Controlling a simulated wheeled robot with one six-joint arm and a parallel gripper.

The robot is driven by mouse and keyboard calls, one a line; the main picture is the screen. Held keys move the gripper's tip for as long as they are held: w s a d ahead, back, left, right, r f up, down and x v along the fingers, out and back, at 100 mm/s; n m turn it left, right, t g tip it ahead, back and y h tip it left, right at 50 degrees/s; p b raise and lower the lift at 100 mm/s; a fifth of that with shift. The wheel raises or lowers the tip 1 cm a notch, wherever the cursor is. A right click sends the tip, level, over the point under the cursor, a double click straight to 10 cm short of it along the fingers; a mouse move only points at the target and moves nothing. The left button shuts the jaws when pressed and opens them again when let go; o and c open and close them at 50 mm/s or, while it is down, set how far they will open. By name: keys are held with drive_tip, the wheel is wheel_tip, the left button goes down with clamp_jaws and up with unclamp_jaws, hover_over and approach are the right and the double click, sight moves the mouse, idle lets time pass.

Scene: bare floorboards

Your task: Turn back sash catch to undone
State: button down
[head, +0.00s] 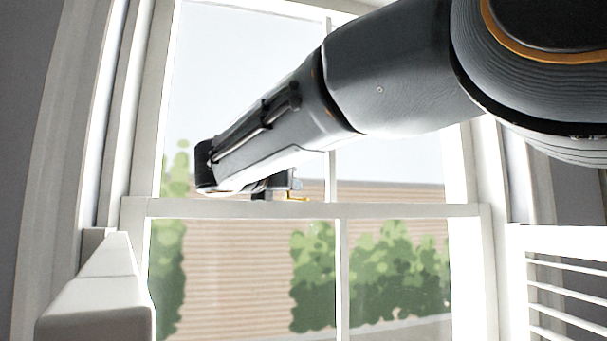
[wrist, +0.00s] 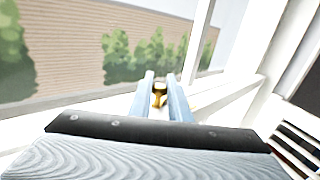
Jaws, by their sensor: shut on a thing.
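The brass sash catch (head: 299,198) sits on the meeting rail (head: 400,210) of the white window, just left of the centre glazing bar. In the wrist view the catch (wrist: 159,96) shows between the two fingers of my gripper (wrist: 160,78). The fingers are shut on it. In the head view my gripper (head: 284,184) is at the rail, with the catch's brass end showing at its right side. Most of the catch is hidden by my gripper, so I cannot tell its exact angle.
Window glass (head: 250,120) rises close behind the rail. White louvred shutters stand on the right (head: 565,280), and a white panel edge (head: 100,290) stands at the lower left. My arm crosses the upper right.

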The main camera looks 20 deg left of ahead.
drive_tip(key=shift+w+a+r+m+h+p, duration=0.1)
drive_tip(key=shift+a+m+h+p, duration=0.05)
drive_tip(key=shift+m+h+p, duration=0.35)
drive_tip(key=shift+w+a+m+h+p, duration=0.1)
drive_tip(key=shift+m+h+p, duration=0.15)
drive_tip(key=shift+h, duration=0.35)
drive_tip(key=shift+g, duration=0.3)
drive_tip(key=c, duration=1.7)
unclamp_jaws()
drive_tip(key=shift+o, duration=0.2)
drive_tip(key=shift+d, duration=0.15)
